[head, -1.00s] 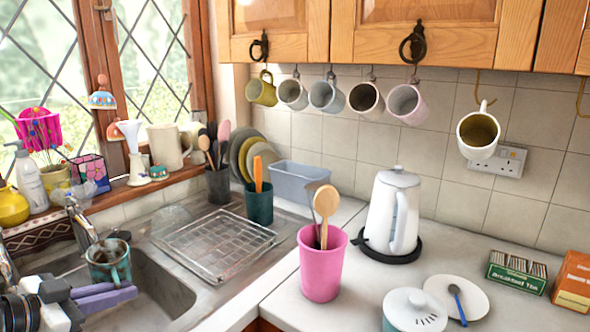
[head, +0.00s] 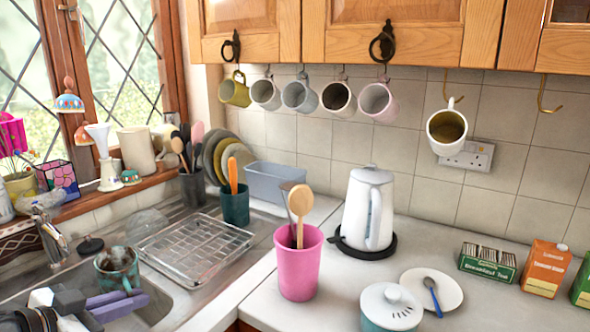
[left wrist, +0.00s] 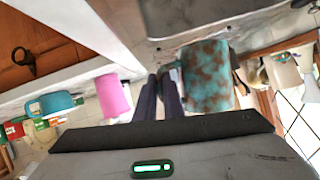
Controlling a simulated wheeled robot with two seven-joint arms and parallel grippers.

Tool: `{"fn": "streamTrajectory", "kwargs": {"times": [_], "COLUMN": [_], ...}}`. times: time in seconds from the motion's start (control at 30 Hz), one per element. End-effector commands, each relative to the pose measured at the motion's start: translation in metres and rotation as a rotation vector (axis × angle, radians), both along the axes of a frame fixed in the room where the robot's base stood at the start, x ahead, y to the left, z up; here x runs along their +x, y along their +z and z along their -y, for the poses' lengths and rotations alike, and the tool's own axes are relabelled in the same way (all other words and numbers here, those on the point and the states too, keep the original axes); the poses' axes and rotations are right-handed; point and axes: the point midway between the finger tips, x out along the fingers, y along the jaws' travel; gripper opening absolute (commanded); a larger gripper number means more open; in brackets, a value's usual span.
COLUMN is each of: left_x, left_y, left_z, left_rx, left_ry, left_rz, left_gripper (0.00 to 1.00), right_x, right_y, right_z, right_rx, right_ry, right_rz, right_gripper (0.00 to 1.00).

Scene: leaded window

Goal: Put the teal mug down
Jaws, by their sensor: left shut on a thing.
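The teal mug (head: 117,268) has brown mottling and a teal handle. My right gripper is not in view.
A wire rack (head: 195,247) lies on the drainer right of the sink. A pink utensil pot (head: 298,268), a white kettle (head: 367,210), a lidded pot (head: 391,308) and a plate with a spoon (head: 447,284) stand on the worktop (head: 345,285). The tap (head: 50,238) is left of the mug.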

Motion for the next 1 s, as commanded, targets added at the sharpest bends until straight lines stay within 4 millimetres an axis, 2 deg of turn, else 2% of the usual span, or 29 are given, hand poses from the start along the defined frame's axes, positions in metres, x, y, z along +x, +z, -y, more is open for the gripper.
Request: {"fn": "streamTrajectory", "kwargs": {"times": [0.03, 0.17, 0.3, 0.5, 0.6, 0.8, 1.0], "left_x": [0.004, 0.011, 0.015, 0.011, 0.005, -0.014, -0.031], "left_y": [0.005, 0.015, 0.034, 0.074, 0.092, 0.115, 0.123], "left_z": [0.017, 0.049, 0.084, 0.12, 0.128, 0.131, 0.127], "left_rx": [-0.011, -0.011, -0.015, -0.017, -0.017, -0.014, -0.005], "left_ry": [-0.008, -0.001, 0.024, 0.108, 0.162, 0.27, 0.341], "left_rz": [0.009, 0.01, 0.012, 0.015, 0.013, 0.01, 0.007], "left_gripper": [0.0, 0.0, 0.0, 0.0, 0.0, 0.0, 0.0], "right_x": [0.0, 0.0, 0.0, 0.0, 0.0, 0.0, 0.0], "right_y": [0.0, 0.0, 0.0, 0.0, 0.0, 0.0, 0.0], "right_z": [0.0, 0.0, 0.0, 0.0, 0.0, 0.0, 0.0], "right_rx": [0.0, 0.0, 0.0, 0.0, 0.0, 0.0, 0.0], "right_ry": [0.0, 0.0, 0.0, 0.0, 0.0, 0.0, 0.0], "right_rz": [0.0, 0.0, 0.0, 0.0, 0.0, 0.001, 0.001], "right_gripper": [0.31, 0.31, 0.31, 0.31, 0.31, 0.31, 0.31]}}
